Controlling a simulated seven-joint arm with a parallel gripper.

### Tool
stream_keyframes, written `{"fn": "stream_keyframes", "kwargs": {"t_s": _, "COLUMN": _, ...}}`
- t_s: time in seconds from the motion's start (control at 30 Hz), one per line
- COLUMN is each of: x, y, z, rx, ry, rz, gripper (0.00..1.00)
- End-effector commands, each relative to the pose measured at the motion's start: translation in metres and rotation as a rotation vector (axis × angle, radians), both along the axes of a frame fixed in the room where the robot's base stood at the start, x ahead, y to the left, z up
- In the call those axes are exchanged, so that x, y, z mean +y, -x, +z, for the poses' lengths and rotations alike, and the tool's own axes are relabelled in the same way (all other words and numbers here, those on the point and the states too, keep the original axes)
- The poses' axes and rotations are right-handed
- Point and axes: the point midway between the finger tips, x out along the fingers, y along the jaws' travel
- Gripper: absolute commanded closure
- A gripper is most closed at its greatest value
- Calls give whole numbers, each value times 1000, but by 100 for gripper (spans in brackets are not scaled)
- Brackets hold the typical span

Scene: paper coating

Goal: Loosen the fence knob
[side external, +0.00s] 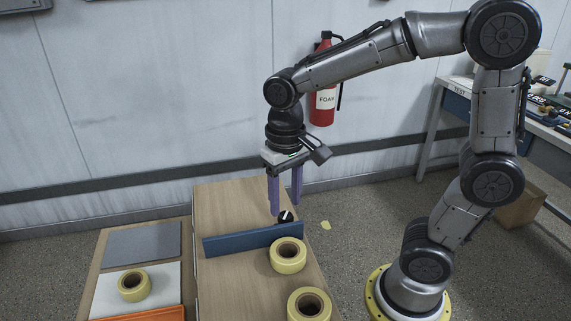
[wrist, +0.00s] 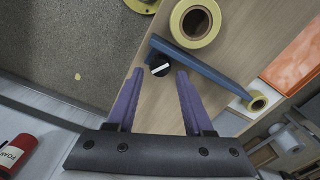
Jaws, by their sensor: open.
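The fence (side external: 252,240) is a long blue bar lying across the wooden table; it also shows in the wrist view (wrist: 205,72). The fence knob (side external: 286,216) is small, round and black with a white mark, and sits right beside the fence near one end. In the wrist view the knob (wrist: 160,68) lies ahead of and between my two purple fingers. My gripper (side external: 285,204) points down over the table with its fingers apart and empty; it also shows in the wrist view (wrist: 160,78). The fingertips are close to the knob, but I cannot tell whether they touch it.
Two yellow tape rolls (side external: 288,255) (side external: 309,304) stand on the table on the near side of the fence. Another roll (side external: 134,286) sits on a white sheet (side external: 105,299) at the left, by an orange edge (side external: 150,315). The table (side external: 228,198) behind the fence is clear.

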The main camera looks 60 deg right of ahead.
Motion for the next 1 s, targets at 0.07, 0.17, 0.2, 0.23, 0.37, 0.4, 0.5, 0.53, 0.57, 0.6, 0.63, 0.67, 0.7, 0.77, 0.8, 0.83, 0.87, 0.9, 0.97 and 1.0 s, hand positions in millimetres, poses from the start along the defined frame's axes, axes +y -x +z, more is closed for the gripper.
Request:
{"fn": "stream_keyframes", "kwargs": {"t_s": 0.07, "x": 0, "y": -2, "z": 19, "rx": -7, "ry": -1, "rz": 0, "gripper": 48}}
{"fn": "stream_keyframes", "kwargs": {"t_s": 0.17, "x": 0, "y": -2, "z": 42, "rx": -8, "ry": -1, "rz": 0, "gripper": 48}}
{"fn": "stream_keyframes", "kwargs": {"t_s": 0.2, "x": 0, "y": -1, "z": 50, "rx": -7, "ry": -1, "rz": 0, "gripper": 48}}
{"fn": "stream_keyframes", "kwargs": {"t_s": 0.23, "x": 0, "y": -1, "z": 57, "rx": -7, "ry": -1, "rz": 0, "gripper": 48}}
{"fn": "stream_keyframes", "kwargs": {"t_s": 0.37, "x": 0, "y": -1, "z": 81, "rx": -6, "ry": -1, "rz": 0, "gripper": 48}}
{"fn": "stream_keyframes", "kwargs": {"t_s": 0.4, "x": 0, "y": -1, "z": 87, "rx": -5, "ry": 0, "rz": 0, "gripper": 48}}
{"fn": "stream_keyframes", "kwargs": {"t_s": 0.5, "x": 0, "y": -1, "z": 98, "rx": -3, "ry": 0, "rz": 0, "gripper": 48}}
{"fn": "stream_keyframes", "kwargs": {"t_s": 0.53, "x": 0, "y": -1, "z": 101, "rx": -4, "ry": -1, "rz": 0, "gripper": 48}}
{"fn": "stream_keyframes", "kwargs": {"t_s": 0.57, "x": 0, "y": -1, "z": 104, "rx": -4, "ry": 0, "rz": 0, "gripper": 48}}
{"fn": "stream_keyframes", "kwargs": {"t_s": 0.6, "x": 0, "y": 0, "z": 106, "rx": -4, "ry": -1, "rz": 0, "gripper": 48}}
{"fn": "stream_keyframes", "kwargs": {"t_s": 0.63, "x": 0, "y": 0, "z": 107, "rx": -2, "ry": 0, "rz": 0, "gripper": 48}}
{"fn": "stream_keyframes", "kwargs": {"t_s": 0.67, "x": 0, "y": 0, "z": 108, "rx": -2, "ry": 0, "rz": 0, "gripper": 48}}
{"fn": "stream_keyframes", "kwargs": {"t_s": 0.7, "x": 0, "y": 0, "z": 109, "rx": -2, "ry": 0, "rz": 0, "gripper": 48}}
{"fn": "stream_keyframes", "kwargs": {"t_s": 0.77, "x": 0, "y": 0, "z": 109, "rx": -2, "ry": 0, "rz": 0, "gripper": 48}}
{"fn": "stream_keyframes", "kwargs": {"t_s": 0.8, "x": 0, "y": 0, "z": 109, "rx": -1, "ry": -1, "rz": 0, "gripper": 48}}
{"fn": "stream_keyframes", "kwargs": {"t_s": 0.83, "x": 0, "y": 0, "z": 109, "rx": -1, "ry": -1, "rz": 0, "gripper": 48}}
{"fn": "stream_keyframes", "kwargs": {"t_s": 0.87, "x": 0, "y": 0, "z": 109, "rx": -1, "ry": -1, "rz": 0, "gripper": 48}}
{"fn": "stream_keyframes", "kwargs": {"t_s": 0.9, "x": 0, "y": 0, "z": 109, "rx": -1, "ry": -1, "rz": 0, "gripper": 48}}
{"fn": "stream_keyframes", "kwargs": {"t_s": 0.97, "x": 0, "y": 0, "z": 109, "rx": -1, "ry": -1, "rz": 0, "gripper": 45}}
{"fn": "stream_keyframes", "kwargs": {"t_s": 1.0, "x": 0, "y": 0, "z": 109, "rx": -1, "ry": -1, "rz": 3, "gripper": 37}}
